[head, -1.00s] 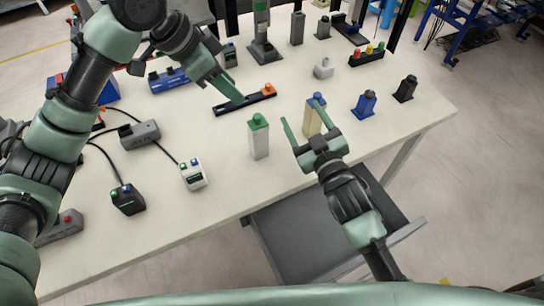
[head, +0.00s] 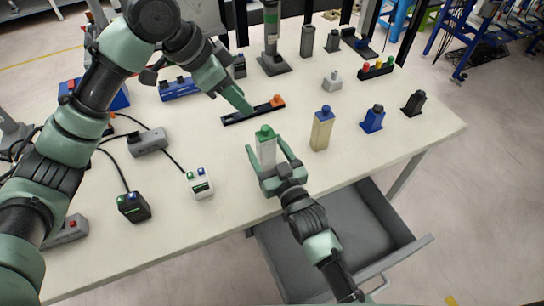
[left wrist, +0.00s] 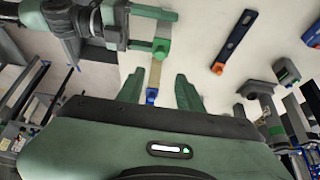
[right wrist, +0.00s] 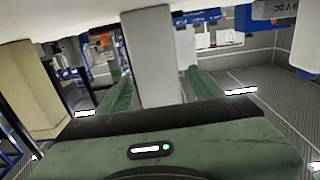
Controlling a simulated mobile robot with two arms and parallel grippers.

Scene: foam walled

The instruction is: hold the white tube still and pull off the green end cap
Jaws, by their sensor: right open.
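The white tube (head: 266,152) stands upright on the table with its green end cap (head: 264,132) on top. My right gripper (head: 267,160) is open, with its fingers on either side of the tube. The right wrist view shows the tube (right wrist: 152,60) between the spread fingers; contact cannot be told. The cap is out of that view. My left gripper (head: 248,108) is above the table, behind the tube, pointing down to the right. Its fingers are apart and empty in the left wrist view (left wrist: 160,88), where the green cap (left wrist: 161,47) shows beyond them.
A tan tube with a blue cap (head: 321,132) stands close on the right. A dark bar with an orange end (head: 262,110) lies behind. A white button box (head: 199,184) is at left, and blue (head: 372,121) and black blocks (head: 413,103) at right. A grey drawer (head: 330,235) is open in front.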

